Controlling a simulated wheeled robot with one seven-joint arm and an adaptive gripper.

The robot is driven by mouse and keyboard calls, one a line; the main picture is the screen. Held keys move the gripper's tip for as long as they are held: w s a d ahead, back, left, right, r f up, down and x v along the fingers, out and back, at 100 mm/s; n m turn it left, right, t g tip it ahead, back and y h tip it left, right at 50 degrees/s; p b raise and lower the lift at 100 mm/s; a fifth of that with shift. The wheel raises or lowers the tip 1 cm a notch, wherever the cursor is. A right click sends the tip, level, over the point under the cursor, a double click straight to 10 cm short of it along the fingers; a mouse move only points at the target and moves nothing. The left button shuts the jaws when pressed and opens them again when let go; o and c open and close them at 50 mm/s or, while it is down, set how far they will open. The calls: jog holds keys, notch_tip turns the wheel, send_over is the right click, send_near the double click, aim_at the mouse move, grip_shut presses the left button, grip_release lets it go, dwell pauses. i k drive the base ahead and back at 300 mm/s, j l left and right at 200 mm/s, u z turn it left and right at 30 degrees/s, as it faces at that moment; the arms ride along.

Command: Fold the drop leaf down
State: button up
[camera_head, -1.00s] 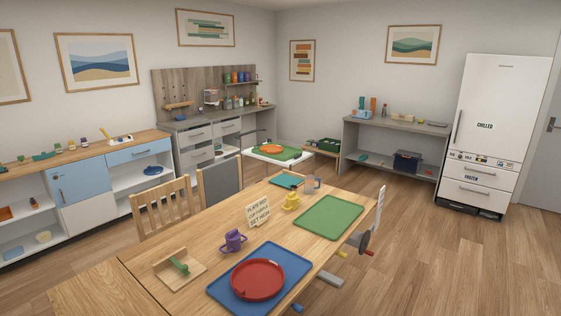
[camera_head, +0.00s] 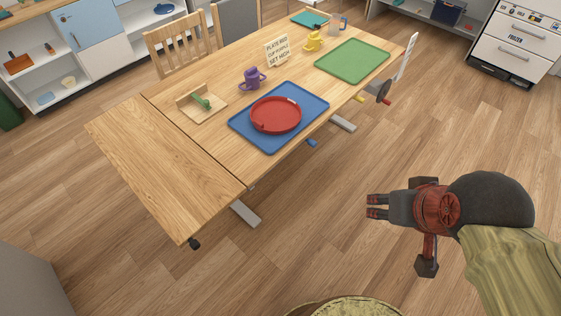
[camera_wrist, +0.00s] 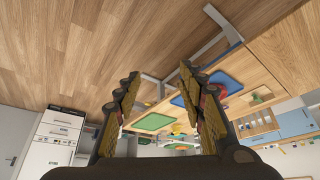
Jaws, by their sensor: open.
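The drop leaf (camera_head: 160,168) is the wooden panel at the near left end of the table (camera_head: 216,140) in the head view. It is raised and level with the tabletop, with a dark seam between them. A small dark piece (camera_head: 194,244) shows under its near corner. My gripper (camera_head: 376,206) is over the floor to the right of the table, apart from the leaf, pointing left. It is open and empty. In the wrist view my gripper's fingers (camera_wrist: 160,95) are spread, with the table beyond them, upside down.
The floor (camera_head: 310,215) between table and gripper is clear.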

aim_at(184, 188)
jog(key=u, duration=1.55)
